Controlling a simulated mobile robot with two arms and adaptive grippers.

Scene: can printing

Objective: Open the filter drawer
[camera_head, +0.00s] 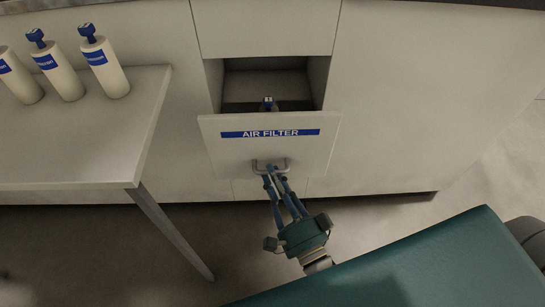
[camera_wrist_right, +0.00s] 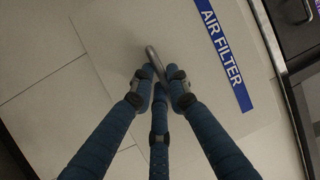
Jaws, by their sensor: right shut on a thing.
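The filter drawer (camera_head: 265,149) has a pale front with a blue "AIR FILTER" label and a grey bar handle (camera_head: 285,164). In the head view the drawer stands partly out of the cabinet, and its dark inside shows behind the front. My right gripper (camera_head: 270,173) is shut on the handle. The right wrist view shows the blue fingers around the handle (camera_wrist_right: 153,57), beside the label (camera_wrist_right: 225,52). My left gripper is not in view.
A pale table (camera_head: 80,150) stands at the left, with several white bottles with blue tops (camera_head: 105,67) on it. Plain cabinet panels (camera_head: 420,90) flank the drawer. Open floor (camera_head: 90,250) lies in front.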

